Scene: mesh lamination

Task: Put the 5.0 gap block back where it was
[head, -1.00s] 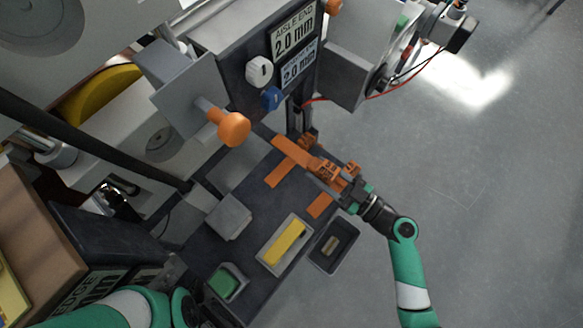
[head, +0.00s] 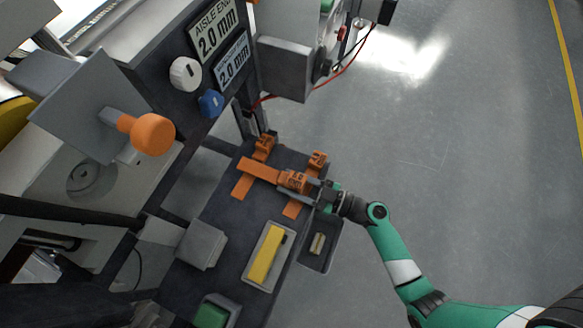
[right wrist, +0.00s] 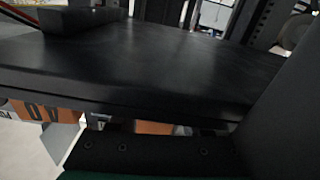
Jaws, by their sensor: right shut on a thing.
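My right gripper (head: 316,192) is shut on an orange gap block (head: 293,180) over the orange strips on the dark bench. Its number is too small to read in the head view. In the right wrist view an orange block face (right wrist: 45,110) with part of a number shows beyond a dark slab that fills much of the picture. I cannot tell whether the held block touches the surface. Two other orange blocks stand near it, one at the bench's far edge (head: 264,146) and one to the right (head: 318,160). My left gripper is not in view.
Orange strips (head: 243,184) lie on the bench (head: 222,212). A tray with a yellow bar (head: 266,255), a dark bin (head: 330,256), a grey block (head: 203,245) and a green pad (head: 211,314) are nearer. An orange knob (head: 152,134) and label panels overhang at left.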

